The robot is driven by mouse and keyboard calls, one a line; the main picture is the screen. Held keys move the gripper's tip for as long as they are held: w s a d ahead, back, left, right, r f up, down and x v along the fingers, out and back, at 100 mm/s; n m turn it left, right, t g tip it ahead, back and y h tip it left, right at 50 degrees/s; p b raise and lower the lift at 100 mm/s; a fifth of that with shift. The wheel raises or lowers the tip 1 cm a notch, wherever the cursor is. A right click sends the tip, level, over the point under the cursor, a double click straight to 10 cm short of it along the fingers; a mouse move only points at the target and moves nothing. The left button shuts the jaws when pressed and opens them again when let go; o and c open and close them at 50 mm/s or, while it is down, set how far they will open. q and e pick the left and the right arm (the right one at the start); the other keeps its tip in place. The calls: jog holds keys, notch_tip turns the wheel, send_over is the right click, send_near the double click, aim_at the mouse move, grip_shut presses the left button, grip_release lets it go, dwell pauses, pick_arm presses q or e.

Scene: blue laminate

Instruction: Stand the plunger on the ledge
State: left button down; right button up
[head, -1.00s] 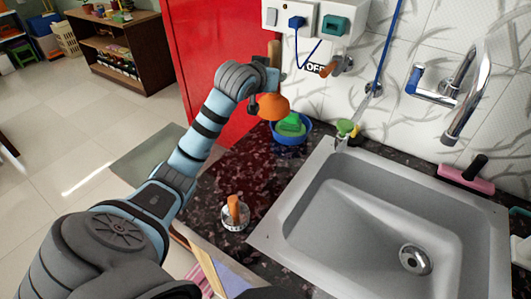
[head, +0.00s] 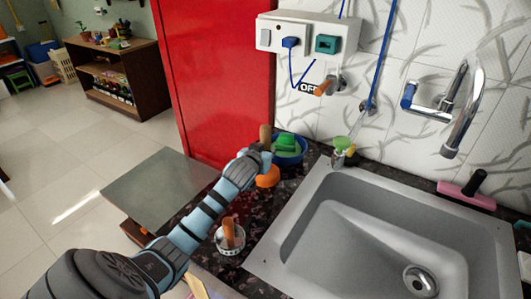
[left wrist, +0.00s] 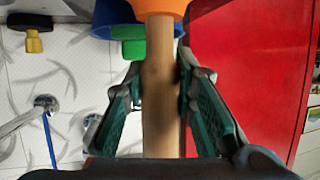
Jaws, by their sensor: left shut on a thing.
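The plunger has a wooden handle (head: 265,134) and an orange cup (head: 267,177). My left gripper (head: 262,152) is shut on the handle and holds it roughly upright, cup down. In the left wrist view the handle (left wrist: 159,95) runs between the two fingers and the orange cup (left wrist: 160,5) is at the top edge. The cup is over or on the dark speckled counter strip (head: 288,186) left of the sink; I cannot tell whether it touches. My right gripper is not in view.
A blue bowl with green things (head: 289,158) stands just behind the plunger. A white cup with an orange-brown handle (head: 229,240) stands in front. The sink (head: 300,225) is to the right. A flat grey slab (head: 150,190) lies left, beside a red panel (head: 222,80).

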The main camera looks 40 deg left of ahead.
pick_arm(q)
jog(key=c, duration=1.3)
grip_release()
jog(key=shift+s+r, duration=0.1)
jog(key=shift+r, duration=0.05)
jog(key=p+v, duration=0.2)
jog(key=v, duration=1)
jog(key=shift+d, duration=0.1)
